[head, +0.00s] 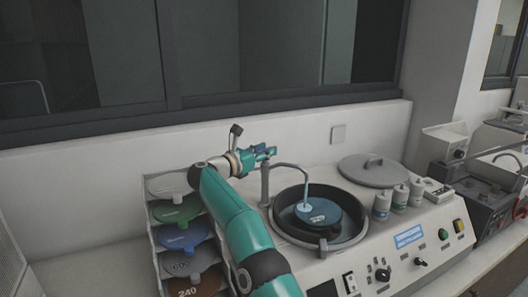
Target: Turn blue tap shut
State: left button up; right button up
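The tap (265,184) is a grey post at the left edge of the round basin, with a thin spout curving over it. A pale blue stream hangs from the spout (306,186) down to the blue disc (318,213) in the basin. My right gripper (263,154) is at the top of the post, seen small and from the side. Small blue parts show there, and I cannot tell the tap's handle from the fingers. Whether the fingers are closed on it is not clear. My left gripper is not in view.
A rack of coloured discs (183,239) stands left of my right arm. A round lid (373,169) and several small bottles (400,197) sit right of the basin. The control panel (408,237) with knobs is in front. The wall is close behind.

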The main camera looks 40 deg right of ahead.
jog(key=shift+a+r, duration=0.1)
jog(key=shift+a, duration=0.05)
jog(key=a, duration=1.1)
jog(key=shift+s+a+f, duration=0.2)
jog(key=shift+s+a, duration=0.2)
jog(key=shift+s, duration=0.05)
